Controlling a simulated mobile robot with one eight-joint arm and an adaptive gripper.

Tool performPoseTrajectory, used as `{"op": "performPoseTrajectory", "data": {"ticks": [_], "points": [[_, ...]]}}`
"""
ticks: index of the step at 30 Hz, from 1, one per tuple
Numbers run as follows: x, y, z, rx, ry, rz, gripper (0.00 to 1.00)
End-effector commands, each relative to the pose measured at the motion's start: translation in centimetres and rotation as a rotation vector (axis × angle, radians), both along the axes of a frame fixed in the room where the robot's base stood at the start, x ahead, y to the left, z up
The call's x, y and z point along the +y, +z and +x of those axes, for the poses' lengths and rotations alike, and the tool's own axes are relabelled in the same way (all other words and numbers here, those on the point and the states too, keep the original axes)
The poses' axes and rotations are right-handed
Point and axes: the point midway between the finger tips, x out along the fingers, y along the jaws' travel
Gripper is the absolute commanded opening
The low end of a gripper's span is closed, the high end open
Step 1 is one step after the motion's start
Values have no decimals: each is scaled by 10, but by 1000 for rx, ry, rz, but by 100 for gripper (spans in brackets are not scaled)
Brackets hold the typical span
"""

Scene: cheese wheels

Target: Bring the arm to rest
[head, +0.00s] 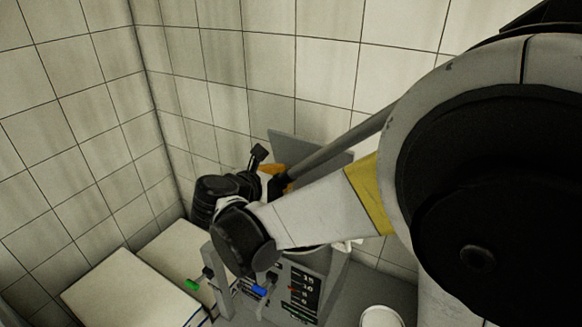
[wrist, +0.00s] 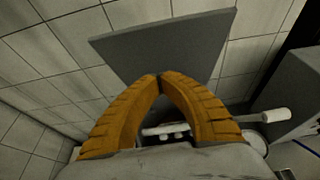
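My arm reaches in from the right in the head view and bends in the middle of the picture, above a grey device. My gripper (wrist: 160,78) shows in the wrist view as two ridged orange fingers. Their tips meet, with nothing seen held between them. In the head view only a small orange part of the gripper (head: 272,170) shows behind the arm links. Beyond the fingers in the wrist view is a flat grey panel (wrist: 165,45); I cannot tell whether they touch it. No cheese wheel can be made out.
The grey device (head: 334,285) has a numbered scale, a blue-handled lever (head: 260,290) and a green-handled lever (head: 194,284). My arm partly hides it. Pale flat-topped blocks (head: 120,288) stand at lower left. A round white item (head: 380,317) is at the bottom edge. Tiled walls (head: 75,100) meet in a corner behind.

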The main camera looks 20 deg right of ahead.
Motion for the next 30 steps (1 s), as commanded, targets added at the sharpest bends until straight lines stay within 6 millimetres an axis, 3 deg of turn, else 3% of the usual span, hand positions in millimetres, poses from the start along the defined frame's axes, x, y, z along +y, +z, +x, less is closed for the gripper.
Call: {"op": "performPoseTrajectory", "data": {"ticks": [8, 13, 17, 21, 27, 30], "points": [[31, 24, -30, 0, 1, 0, 0], [24, 17, -41, -19, -31, 74, 0], [-7, -20, -66, -103, -158, 361, 0], [-39, -77, -115, -272, -436, 840, 0], [-46, -146, -184, -564, -961, 1491, 0], [-40, -167, -206, -690, -1205, 1733, 0]]}}
